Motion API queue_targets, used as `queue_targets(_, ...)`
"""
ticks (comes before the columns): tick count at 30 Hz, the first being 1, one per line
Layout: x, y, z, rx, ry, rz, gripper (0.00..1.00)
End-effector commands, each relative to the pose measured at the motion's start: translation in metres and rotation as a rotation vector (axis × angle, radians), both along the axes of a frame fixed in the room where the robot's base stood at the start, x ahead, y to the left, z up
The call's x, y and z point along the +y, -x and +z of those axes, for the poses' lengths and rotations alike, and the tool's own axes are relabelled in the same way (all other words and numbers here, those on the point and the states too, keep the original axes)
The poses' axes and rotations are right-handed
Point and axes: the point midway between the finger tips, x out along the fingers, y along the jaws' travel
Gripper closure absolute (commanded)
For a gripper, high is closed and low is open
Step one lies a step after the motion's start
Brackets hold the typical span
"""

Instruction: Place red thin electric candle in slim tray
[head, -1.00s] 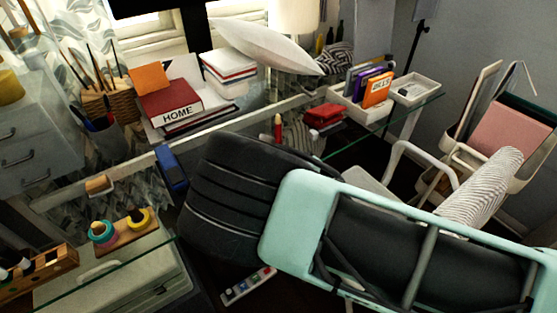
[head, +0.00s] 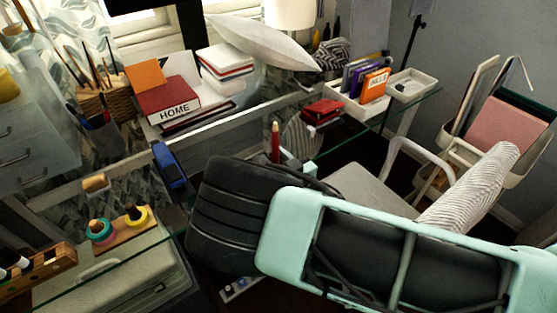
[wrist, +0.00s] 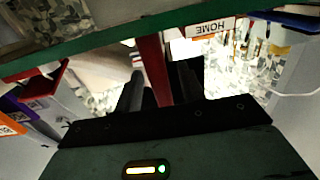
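The red thin candle (head: 275,142) stands upright in the head view, above the dark end of my arm; its lower end is hidden. In the wrist view the red candle (wrist: 153,65) runs between the two dark fingers of my gripper (wrist: 160,92), which look closed on its sides. In the head view most of my gripper is hidden behind my arm. A small pale tray (head: 411,86) lies at the right end of the glass desk, with something small in it. I cannot tell for certain that this is the slim tray.
A pale organizer (head: 352,107) with books stands left of the tray. A HOME book (head: 169,104) and a white pillow (head: 260,44) are further left. The desk's green glass edge (wrist: 100,55) crosses the wrist view. A chair (head: 375,188) is at right.

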Motion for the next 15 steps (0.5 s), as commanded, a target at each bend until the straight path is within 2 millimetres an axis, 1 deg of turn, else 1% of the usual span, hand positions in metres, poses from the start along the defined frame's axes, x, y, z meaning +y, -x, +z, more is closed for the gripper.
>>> queue_targets(2, 0.000, 0.000, 0.004, -0.001, 0.002, 0.000, 0.61)
queue_targets(5, -0.008, 0.010, 0.001, 0.001, 0.001, -0.002, 0.61)
queue_targets(8, -0.018, 0.025, 0.000, 0.002, 0.003, -0.003, 0.61)
queue_targets(15, -0.047, 0.067, 0.000, 0.002, 0.003, -0.003, 0.61)
